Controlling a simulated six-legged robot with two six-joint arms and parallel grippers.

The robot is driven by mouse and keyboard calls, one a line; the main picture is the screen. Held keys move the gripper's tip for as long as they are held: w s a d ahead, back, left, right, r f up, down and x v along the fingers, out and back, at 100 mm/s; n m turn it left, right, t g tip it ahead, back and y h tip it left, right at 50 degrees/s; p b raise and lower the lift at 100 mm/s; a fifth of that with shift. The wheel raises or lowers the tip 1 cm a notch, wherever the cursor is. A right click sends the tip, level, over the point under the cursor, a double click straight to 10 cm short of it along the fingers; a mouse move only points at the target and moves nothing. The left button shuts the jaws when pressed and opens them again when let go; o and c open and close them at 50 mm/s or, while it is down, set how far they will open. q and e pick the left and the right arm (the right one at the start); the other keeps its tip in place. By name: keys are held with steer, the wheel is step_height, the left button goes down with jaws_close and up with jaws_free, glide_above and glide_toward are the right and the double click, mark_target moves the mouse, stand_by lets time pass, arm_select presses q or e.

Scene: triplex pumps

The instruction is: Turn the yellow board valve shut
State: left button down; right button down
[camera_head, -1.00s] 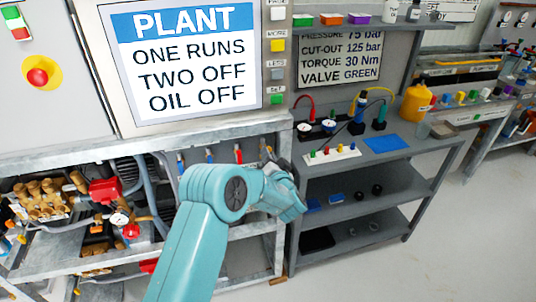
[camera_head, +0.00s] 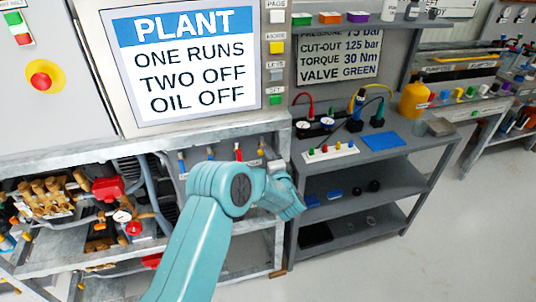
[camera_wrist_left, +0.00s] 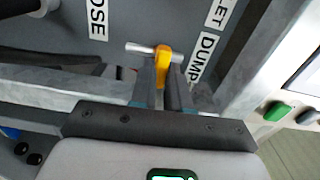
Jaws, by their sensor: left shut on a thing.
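The yellow board valve handle (camera_wrist_left: 163,62) shows in the left wrist view, in front of a grey panel with a "DUMP" label (camera_wrist_left: 202,58) beside it. A short metal bar (camera_wrist_left: 138,47) reaches out to its left. My left gripper (camera_wrist_left: 164,78) is shut on the yellow handle, one dark finger on each side. In the head view my left arm and wrist stand before the right end of the valve board, and the fingers are mostly hidden there. My right gripper is in neither view.
A red-handled valve (camera_head: 238,152) and a blue-handled valve (camera_head: 210,154) stand on the board to the left. Pipework and a red valve body (camera_head: 107,190) fill the left shelf. A grey bench (camera_head: 375,160) with gauges stands at right. Open floor (camera_head: 450,240) lies beyond it.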

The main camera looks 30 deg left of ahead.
arm_select(q)
steer(key=shift+d+f+m, duration=0.1)
steer(key=shift+m, duration=0.3)
steer(key=c, duration=1.1)
jaws_free()
steer(key=b+v, duration=0.2)
steer(key=v, duration=1.4)
steer(key=shift+s, duration=0.2)
steer(key=shift+d, duration=0.1)
